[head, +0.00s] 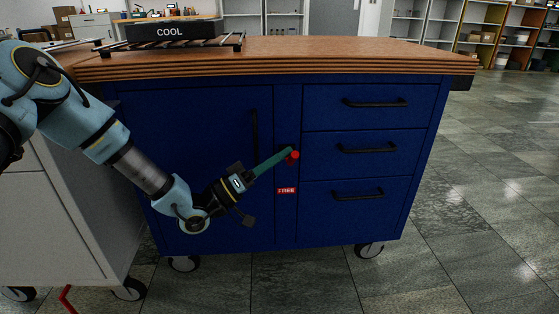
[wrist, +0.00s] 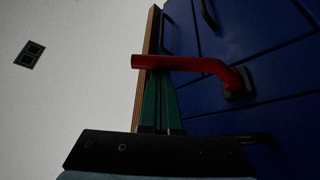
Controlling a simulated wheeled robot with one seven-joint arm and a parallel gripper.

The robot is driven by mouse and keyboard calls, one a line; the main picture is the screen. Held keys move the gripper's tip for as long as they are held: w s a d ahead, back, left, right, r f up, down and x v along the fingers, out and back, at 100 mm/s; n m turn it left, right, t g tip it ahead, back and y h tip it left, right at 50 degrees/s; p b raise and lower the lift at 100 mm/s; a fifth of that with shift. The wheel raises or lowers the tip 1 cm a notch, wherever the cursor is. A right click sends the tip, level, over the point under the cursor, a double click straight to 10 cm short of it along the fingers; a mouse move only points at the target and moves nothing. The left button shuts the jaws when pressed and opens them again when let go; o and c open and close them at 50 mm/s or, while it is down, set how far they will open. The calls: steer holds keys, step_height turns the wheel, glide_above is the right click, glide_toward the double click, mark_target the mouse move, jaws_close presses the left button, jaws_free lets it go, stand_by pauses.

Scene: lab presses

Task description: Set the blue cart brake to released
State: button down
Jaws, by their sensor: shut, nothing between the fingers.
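The blue cart (head: 190,130) has a wooden top, a door on the left and drawers on the right. Its red brake lever (head: 294,155) is on the front panel between them. In the wrist view the lever (wrist: 185,63) runs from a dark mount at the right across the fingertips.
A dark rack with a COOL sign (head: 170,31) stands on the cart top. A pale cabinet on casters (head: 60,220) stands at the left, with a red bar (head: 66,298) near its foot. Black drawer handles (head: 366,148) stick out at the right. Floor (head: 480,200) to the right is clear.

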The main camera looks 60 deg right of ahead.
steer(key=m, duration=0.1)
steer(key=f+m+g+b, duration=0.1)
steer(key=f, duration=0.1)
steer(key=shift+s+a+m+y, duration=0.25)
steer(key=shift+m+y, duration=0.15)
steer(key=shift+a+f+b, duration=0.1)
steer(key=shift+f+b, duration=0.2)
steer(key=shift+b, duration=0.3)
